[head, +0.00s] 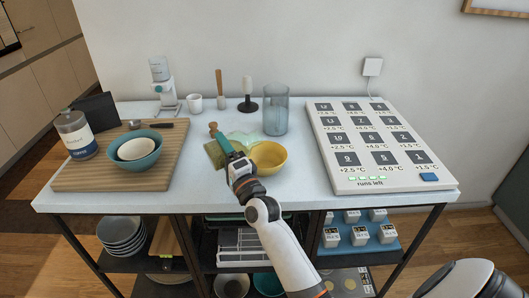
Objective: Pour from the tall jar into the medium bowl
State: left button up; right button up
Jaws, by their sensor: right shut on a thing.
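The tall jar appears to be the clear bluish glass jar (275,110), upright at the back of the table; I cannot see whether it holds anything. The yellow bowl (273,157) sits in front of it and looks like the medium bowl. A larger teal bowl (149,163) with a cream bowl (135,149) inside stands on the wooden board at left. My right gripper (228,152) is beside the yellow bowl's left side. It is shut on a green tool with a brown knobbed end (213,127), partly hidden by the gripper. My left gripper is out of view.
A green mat (213,154) and pale green cloth (243,138) lie by the gripper. A labelled jar (76,137) stands on the board (80,178). A white cup (195,103) and black stand (247,104) are behind. A large white panel (349,181) fills the right side.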

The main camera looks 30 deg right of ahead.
aim_at(228, 136)
jog(key=shift+d+r+m+p, duration=0.1)
jog(key=shift+r+m+p, duration=0.3)
jog(key=shift+r, duration=0.05)
jog(key=shift+d+m+h+p, duration=0.15)
jog(key=shift+m+h+p, duration=0.35)
jog(key=shift+m, duration=0.6)
jog(key=shift+d+r+m+h+p, duration=0.35)
jog(key=shift+r+m+p, duration=0.2)
jog(key=shift+m+p, duration=0.3)
jog(key=shift+d+r+m+h+p, duration=0.2)
jog(key=shift+r+m+h+p, duration=0.3)
jog(key=shift+m+p, duration=0.3)
dwell(3.2)
